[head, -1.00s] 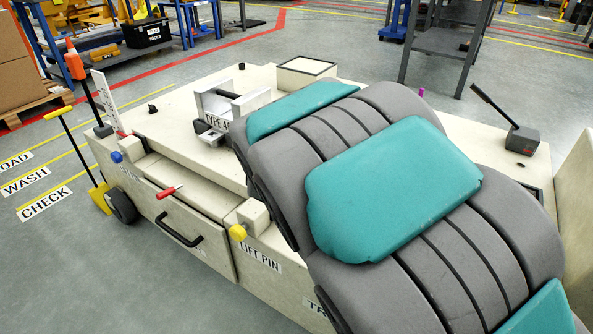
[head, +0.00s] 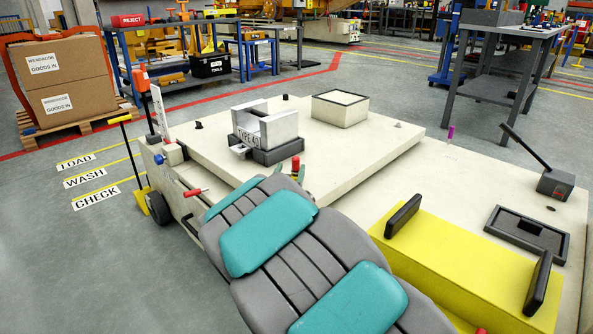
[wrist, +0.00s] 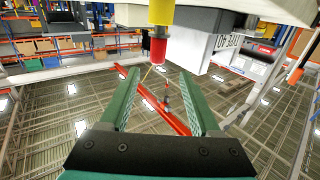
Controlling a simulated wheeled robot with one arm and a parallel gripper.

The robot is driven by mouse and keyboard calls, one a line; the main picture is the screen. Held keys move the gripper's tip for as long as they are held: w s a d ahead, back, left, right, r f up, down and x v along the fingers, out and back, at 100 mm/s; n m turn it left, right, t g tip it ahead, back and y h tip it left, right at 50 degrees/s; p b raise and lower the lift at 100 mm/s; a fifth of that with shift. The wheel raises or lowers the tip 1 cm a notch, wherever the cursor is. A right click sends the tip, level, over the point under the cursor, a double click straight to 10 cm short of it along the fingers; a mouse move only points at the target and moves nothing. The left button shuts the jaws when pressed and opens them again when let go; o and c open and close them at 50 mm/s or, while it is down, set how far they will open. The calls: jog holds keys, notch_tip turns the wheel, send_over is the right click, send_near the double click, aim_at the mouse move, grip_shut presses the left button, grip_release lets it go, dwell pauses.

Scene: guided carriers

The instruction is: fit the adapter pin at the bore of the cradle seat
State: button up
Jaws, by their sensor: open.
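My gripper (head: 290,171) is open, low over the deck in front of the cradle. Its two green fingers also show in the wrist view (wrist: 159,82), apart and with nothing between their pads. An upright pin with a red end (head: 295,162) stands at the fingertips; in the wrist view its red end and yellow body (wrist: 161,12) lie just beyond the open tips. The light grey cradle marked TYPE 40 (head: 280,128) sits on a dark base behind the gripper. I cannot make out the bore.
My arm covers the lower middle. A yellow block with black handles (head: 440,262) sits at right. A square box (head: 340,112), a purple pin (head: 450,133), a black lever (head: 540,165) and a recessed tray (head: 527,232) are around the deck. The raised deck (head: 370,150) is mostly clear.

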aim_at(295, 159)
jog(key=shift+w+d+r, duration=0.1)
jog(key=shift+w+d, duration=0.1)
jog(key=shift+w, duration=0.6)
jog(key=shift+w+d+f, duration=0.1)
jog(key=shift+w+d, duration=0.1)
jog(key=shift+w, duration=0.6)
jog(key=shift+w+d+r, duration=0.1)
jog(key=shift+w+d, duration=0.1)
jog(key=shift+w, duration=0.6)
grip_shut()
